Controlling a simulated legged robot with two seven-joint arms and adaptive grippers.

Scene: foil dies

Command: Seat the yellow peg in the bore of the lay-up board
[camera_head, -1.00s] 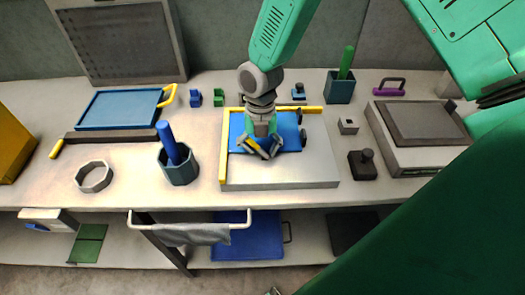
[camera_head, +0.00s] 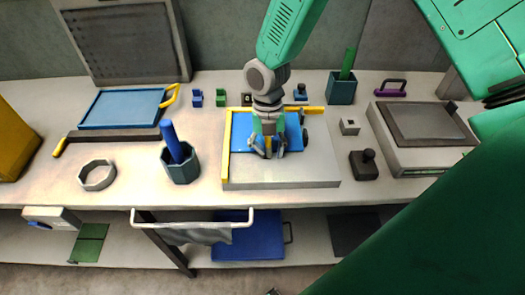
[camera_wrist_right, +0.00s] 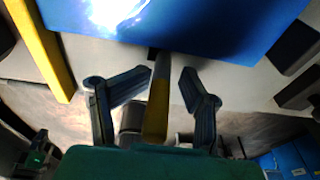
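My right gripper (camera_head: 267,150) is low over the front part of the blue sheet (camera_head: 240,133) on the pale lay-up board (camera_head: 310,165). In the right wrist view its two dark fingers (camera_wrist_right: 168,75) stand apart. The yellow peg (camera_wrist_right: 157,112), with a grey end, lies between them, close to the left finger and with a gap to the right one. I cannot tell whether the peg touches anything. The bore cannot be made out clearly. My left gripper is not in view.
Yellow rails (camera_head: 226,155) edge the blue sheet. A dark cup with a blue rod (camera_head: 180,163) stands left of the board. A small grey block (camera_head: 349,126) and a dark knobbed block (camera_head: 364,164) stand to its right. A grey ring (camera_head: 97,175) lies farther left.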

